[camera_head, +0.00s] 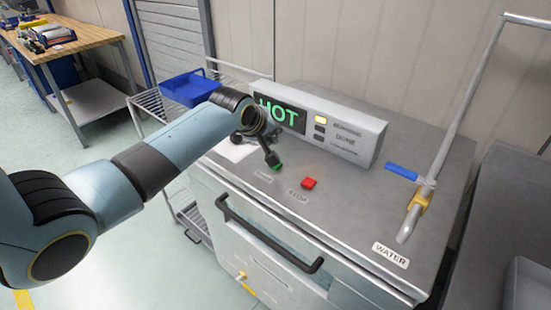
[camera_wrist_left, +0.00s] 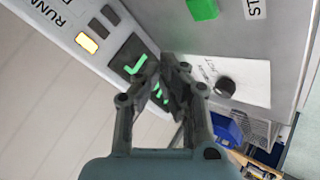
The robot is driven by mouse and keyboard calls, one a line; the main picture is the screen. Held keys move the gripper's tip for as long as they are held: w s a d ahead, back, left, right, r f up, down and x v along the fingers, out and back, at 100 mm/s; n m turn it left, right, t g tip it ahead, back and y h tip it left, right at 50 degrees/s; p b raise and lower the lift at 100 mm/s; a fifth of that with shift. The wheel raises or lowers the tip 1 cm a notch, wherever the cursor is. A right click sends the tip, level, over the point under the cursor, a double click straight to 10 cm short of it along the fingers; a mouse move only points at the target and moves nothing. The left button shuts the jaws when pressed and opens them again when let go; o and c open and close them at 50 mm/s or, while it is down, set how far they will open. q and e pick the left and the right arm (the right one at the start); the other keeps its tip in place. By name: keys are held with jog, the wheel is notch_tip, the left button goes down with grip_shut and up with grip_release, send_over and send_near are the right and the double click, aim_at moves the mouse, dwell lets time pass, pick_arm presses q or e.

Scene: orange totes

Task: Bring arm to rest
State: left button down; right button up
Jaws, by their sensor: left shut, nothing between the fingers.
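My left arm comes in from the left in the head view and reaches over a grey metal machine (camera_head: 340,210). My left gripper (camera_head: 273,160) is shut and empty, above the machine's top close to a green button (camera_head: 277,168). In the left wrist view the gripper's fingertips (camera_wrist_left: 174,62) are together, with the green button (camera_wrist_left: 203,9) beyond them near the top edge. Whether the fingertips touch anything cannot be told. My right gripper is not in view.
A control box (camera_head: 345,130) with a lit "HOT" display stands behind the gripper. A red button (camera_head: 309,183) lies to the right. A metal pipe (camera_head: 465,110) with a blue handle (camera_head: 401,172) rises at the right. A blue bin (camera_head: 188,86) sits on a wire rack behind the arm.

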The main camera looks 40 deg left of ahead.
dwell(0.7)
